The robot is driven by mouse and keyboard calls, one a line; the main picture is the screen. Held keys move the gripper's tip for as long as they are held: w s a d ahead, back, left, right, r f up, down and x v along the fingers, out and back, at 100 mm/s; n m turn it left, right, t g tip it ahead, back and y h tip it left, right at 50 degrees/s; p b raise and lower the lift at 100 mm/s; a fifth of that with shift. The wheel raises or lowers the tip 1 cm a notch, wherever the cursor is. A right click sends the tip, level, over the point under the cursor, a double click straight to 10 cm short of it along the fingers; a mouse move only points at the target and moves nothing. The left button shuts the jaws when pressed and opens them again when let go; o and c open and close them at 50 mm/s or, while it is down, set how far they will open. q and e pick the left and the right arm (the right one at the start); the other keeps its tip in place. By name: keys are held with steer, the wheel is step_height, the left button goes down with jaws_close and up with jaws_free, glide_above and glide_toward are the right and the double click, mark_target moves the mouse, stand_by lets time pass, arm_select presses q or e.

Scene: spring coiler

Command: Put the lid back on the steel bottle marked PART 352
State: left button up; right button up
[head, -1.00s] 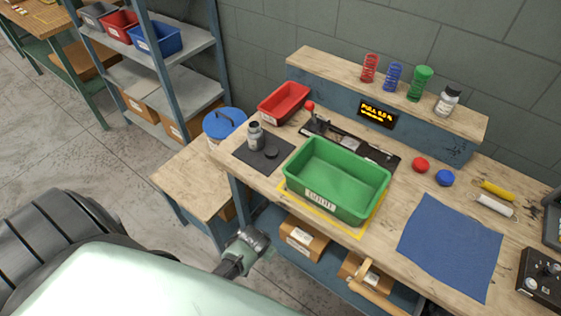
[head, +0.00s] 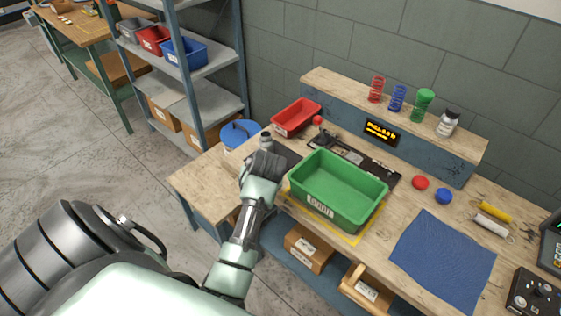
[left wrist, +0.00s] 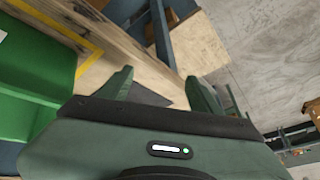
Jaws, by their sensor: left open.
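A small grey steel bottle (head: 266,139) stands on the dark mat (head: 287,157) at the left end of the workbench. Only its upper part shows past my left gripper, and I cannot read a marking on it. My left gripper (head: 264,158) is over the mat's near side, in front of the bottle in the head view. In the left wrist view my left gripper (left wrist: 158,78) has its fingers apart with nothing between them. A bit of the dark mat (left wrist: 145,95) shows there. The lid is not visible now; the gripper covers that part of the mat. My right gripper is not in view.
A green bin (head: 338,190) stands right beside the arm, within a yellow outline. A red bin (head: 296,117) and a red-knobbed lever device (head: 318,125) are behind. A blue-lidded tub (head: 240,134) is left of the mat. Another dark-capped bottle (head: 447,124) stands on the raised shelf.

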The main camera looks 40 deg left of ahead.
arm_select(q)
steer(key=w+r+n, duration=0.1)
steer(key=w, duration=0.1)
steer(key=w+a+r+n, duration=0.1)
steer(key=w, duration=0.1)
steer(key=w+a+r+n, duration=0.1)
steer(key=w, duration=0.2)
steer(key=shift+w+g, duration=0.1)
steer(key=shift+g, duration=0.3)
steer(key=w+d+r+n+h, duration=0.1)
steer(key=w+d+r+n, duration=0.1)
steer(key=w, duration=0.3)
steer(key=shift+w+d+r, duration=0.35)
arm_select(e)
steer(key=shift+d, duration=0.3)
